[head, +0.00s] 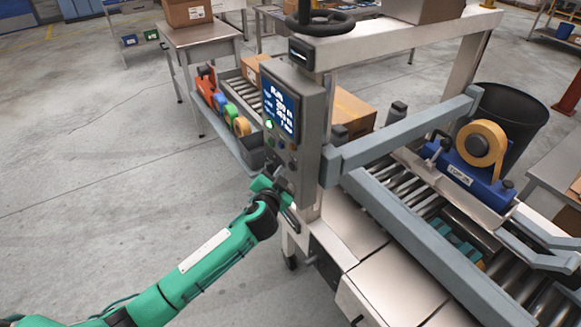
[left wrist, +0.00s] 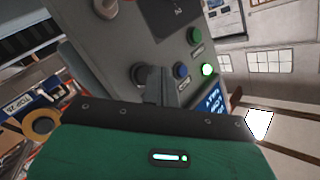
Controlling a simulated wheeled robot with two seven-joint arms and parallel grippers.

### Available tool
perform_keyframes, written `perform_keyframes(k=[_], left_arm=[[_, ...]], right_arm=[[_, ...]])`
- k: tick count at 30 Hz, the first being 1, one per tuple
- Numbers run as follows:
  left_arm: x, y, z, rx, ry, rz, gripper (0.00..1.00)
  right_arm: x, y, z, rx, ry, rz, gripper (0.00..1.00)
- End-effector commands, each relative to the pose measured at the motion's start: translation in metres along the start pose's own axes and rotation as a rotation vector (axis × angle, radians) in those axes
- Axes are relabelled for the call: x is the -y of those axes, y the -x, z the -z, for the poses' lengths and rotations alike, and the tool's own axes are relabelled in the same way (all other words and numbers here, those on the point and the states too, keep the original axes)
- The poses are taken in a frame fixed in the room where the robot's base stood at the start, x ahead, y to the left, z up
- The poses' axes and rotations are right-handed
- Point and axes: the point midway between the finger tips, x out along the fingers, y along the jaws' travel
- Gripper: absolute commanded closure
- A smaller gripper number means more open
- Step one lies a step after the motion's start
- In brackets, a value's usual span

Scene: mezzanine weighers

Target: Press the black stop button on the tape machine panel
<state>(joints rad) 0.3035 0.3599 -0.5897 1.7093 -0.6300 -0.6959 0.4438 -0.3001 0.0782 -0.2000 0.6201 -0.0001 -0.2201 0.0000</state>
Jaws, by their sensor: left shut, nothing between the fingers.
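The tape machine's grey control panel (head: 309,130) stands upright in the middle of the head view, with a lit blue screen (head: 279,107). In the left wrist view, the black button (left wrist: 138,74) is on the panel face, partly beside my fingers. A blue button (left wrist: 180,70), a green button (left wrist: 194,36) and a lit green lamp (left wrist: 207,70) are nearby. My left gripper (head: 277,176) is shut and empty at the panel's lower part. Its fingertips (left wrist: 158,72) are just right of the black button in the wrist picture; I cannot tell whether they touch the panel.
A roller conveyor (head: 405,185) runs through the machine, with a cardboard box (head: 353,112) behind the panel. A blue tape head (head: 470,172) with a tan roll is at right, near a black bin (head: 512,115). Bare floor (head: 90,150) lies left.

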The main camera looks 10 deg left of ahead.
Motion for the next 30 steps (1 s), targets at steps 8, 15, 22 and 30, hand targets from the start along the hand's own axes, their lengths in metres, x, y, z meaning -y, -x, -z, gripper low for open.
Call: perform_keyframes(k=[8,15,22,30], left_arm=[[0.0000,0.0000,0.0000,0.000,0.000,0.000,1.00],[0.0000,0.0000,0.0000,0.000,0.000,0.000,1.00],[-0.0004,-0.0004,0.0003,0.000,0.000,0.000,1.00],[-0.0043,-0.0058,0.0047,-0.001,0.002,0.000,1.00]], right_arm=[[-0.0002,0.0000,0.0000,0.000,0.000,0.000,0.31],[-0.0010,0.0000,-0.0002,0.000,0.000,-0.001,0.31],[-0.0023,-0.0002,-0.0005,0.001,0.001,-0.002,0.31],[-0.0026,-0.0026,-0.0008,0.001,0.001,-0.003,0.31]])
